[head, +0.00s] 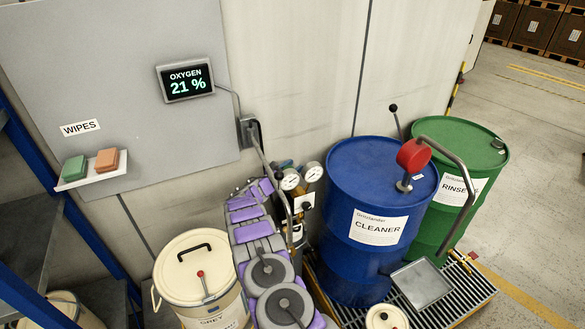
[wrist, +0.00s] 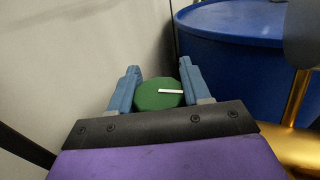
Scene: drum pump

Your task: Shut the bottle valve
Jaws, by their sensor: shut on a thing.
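A green round knob (wrist: 155,98) with a white line mark sits between my gripper's two blue fingers in the wrist view. It looks like the bottle valve's handwheel. The white line lies nearly level and points right. My gripper (wrist: 159,80) is shut on the knob, one finger on each side. In the head view my gripper (head: 285,164) is at the far end of my purple and grey arm, beside two pressure gauges (head: 290,180). The knob cannot be made out there, and my arm hides most of the bottle.
The blue CLEANER drum (head: 365,200) stands right of my gripper, with a red-headed pump (head: 413,155) on it. The green RINSE drum (head: 462,160) is behind it. A cream drum (head: 195,265) stands left of my arm. The wall panel's display (head: 186,80) reads oxygen 21 %.

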